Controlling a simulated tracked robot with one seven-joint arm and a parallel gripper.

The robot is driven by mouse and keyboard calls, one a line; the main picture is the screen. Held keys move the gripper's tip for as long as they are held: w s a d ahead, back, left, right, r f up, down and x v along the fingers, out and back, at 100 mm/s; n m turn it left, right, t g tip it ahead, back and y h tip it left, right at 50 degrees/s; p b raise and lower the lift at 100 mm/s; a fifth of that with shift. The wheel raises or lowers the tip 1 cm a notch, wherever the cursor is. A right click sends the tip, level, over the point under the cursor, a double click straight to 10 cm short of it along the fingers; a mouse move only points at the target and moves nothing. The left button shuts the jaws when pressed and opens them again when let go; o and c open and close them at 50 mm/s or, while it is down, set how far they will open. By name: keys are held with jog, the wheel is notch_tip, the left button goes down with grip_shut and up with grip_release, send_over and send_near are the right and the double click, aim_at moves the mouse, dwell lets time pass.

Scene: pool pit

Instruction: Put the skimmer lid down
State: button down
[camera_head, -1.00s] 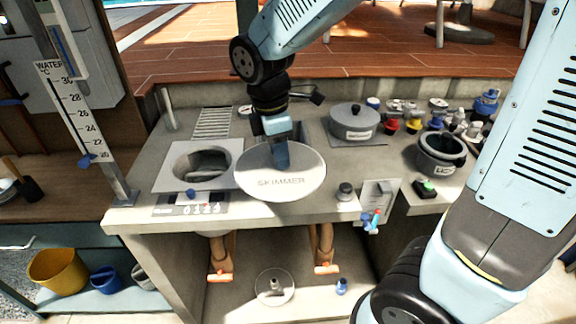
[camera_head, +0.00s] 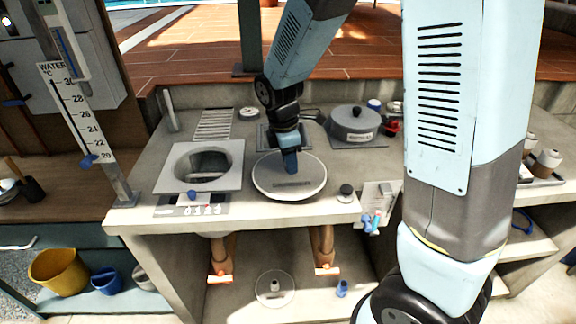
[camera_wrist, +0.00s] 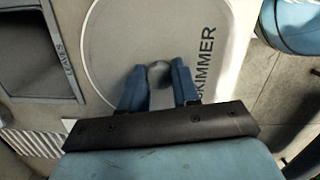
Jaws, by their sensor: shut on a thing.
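The skimmer lid (camera_head: 303,190) is a pale round disc lettered SKIMMER. In the head view it lies level at the counter's surface, right of the square skimmer frame (camera_head: 165,177). Whether its underside touches the counter is hard to tell. My gripper (camera_head: 291,172) is above the lid's middle. In the wrist view the blue fingers of my gripper (camera_wrist: 159,78) are shut on the lid's small round knob (camera_wrist: 158,72), one on each side. The round opening (camera_head: 208,167) in the frame is uncovered.
A grey lidded pot (camera_head: 354,126) stands behind and right of the lid. A small dark knob (camera_head: 346,190) sits close to the lid's right. The counter's front edge (camera_head: 270,222) is near. My upper arm hides much of the right side.

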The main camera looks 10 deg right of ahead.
jog(key=shift+f, duration=0.9)
jog(key=c, duration=0.8)
grip_release()
jog(key=r, duration=0.4)
jog(key=a+r, duration=0.1)
jog(key=r, duration=0.7)
jog(key=shift+s+a, duration=0.15)
jog(key=shift+a, duration=0.05)
